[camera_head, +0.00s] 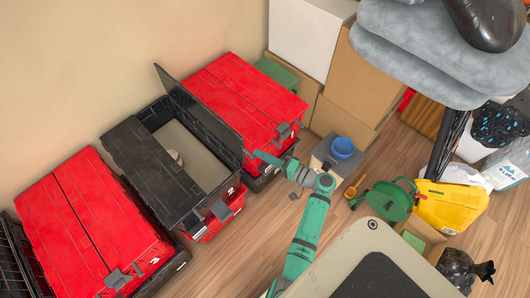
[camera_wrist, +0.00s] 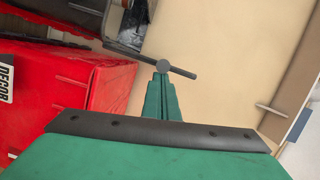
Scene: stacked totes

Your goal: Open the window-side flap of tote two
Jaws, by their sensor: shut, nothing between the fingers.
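The middle tote (camera_head: 212,226) has a red body, a dark rim and a small white mark that looks like a 2. Its left dark flap (camera_head: 148,160) lies shut. Its right dark flap (camera_head: 200,108) stands up, tilted, along the side by the far red tote. Through the open half I see a pale inside and a small round item (camera_head: 175,157). My gripper (camera_head: 258,155) is shut and empty, close to the near end of the raised flap; I cannot tell whether they touch. The wrist view shows its closed green fingers (camera_wrist: 162,70) with a dark rod across the tips.
Red-lidded totes stand on both sides, one at left (camera_head: 85,220) and one beyond (camera_head: 245,95). A grey box (camera_head: 322,158) with a blue bowl (camera_head: 342,147) stands right of my gripper. Cardboard boxes (camera_head: 360,80) are behind. Wood floor (camera_head: 250,240) is clear in front.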

